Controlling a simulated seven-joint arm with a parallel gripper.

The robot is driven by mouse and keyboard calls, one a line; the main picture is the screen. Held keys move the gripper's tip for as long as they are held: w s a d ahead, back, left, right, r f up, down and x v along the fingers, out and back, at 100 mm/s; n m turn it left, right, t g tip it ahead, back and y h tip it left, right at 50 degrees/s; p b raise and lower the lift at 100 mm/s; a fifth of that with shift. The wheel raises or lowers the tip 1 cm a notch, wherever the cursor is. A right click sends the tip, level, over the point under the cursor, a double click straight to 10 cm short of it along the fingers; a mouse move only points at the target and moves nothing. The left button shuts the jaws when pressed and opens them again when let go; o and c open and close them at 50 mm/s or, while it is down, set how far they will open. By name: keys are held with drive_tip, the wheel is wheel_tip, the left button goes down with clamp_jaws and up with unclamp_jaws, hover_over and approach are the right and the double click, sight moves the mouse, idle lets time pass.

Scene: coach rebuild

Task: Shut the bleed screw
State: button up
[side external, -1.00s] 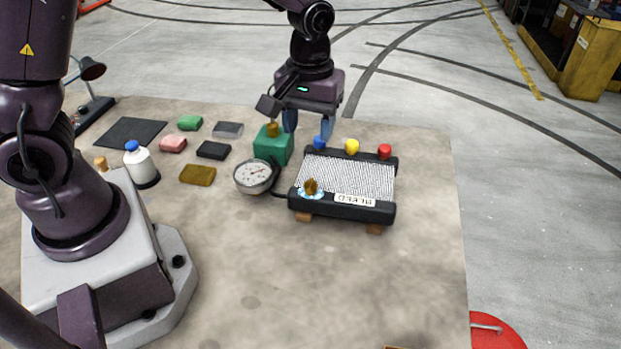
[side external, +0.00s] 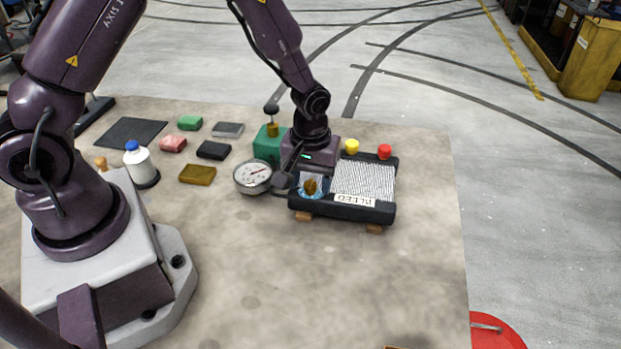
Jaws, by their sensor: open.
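The bleed screw is a brass-coloured tab (side external: 310,186) on a pale blue and white ring, at the near left corner of the black radiator (side external: 343,212). A label reading "BLEED" (side external: 355,201) is on the radiator's near edge, right of the screw. My gripper (side external: 311,178) is low over the radiator's left part, pointing down close to the screw. It is open. Its fingers are hard to make out against the screw and fins, so I cannot tell whether they touch the screw.
The table front (side external: 280,285) is clear.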

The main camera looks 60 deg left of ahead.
drive_tip(key=shift+f, duration=0.15)
drive_tip(key=shift+c, duration=0.5)
drive_tip(key=c, duration=0.8)
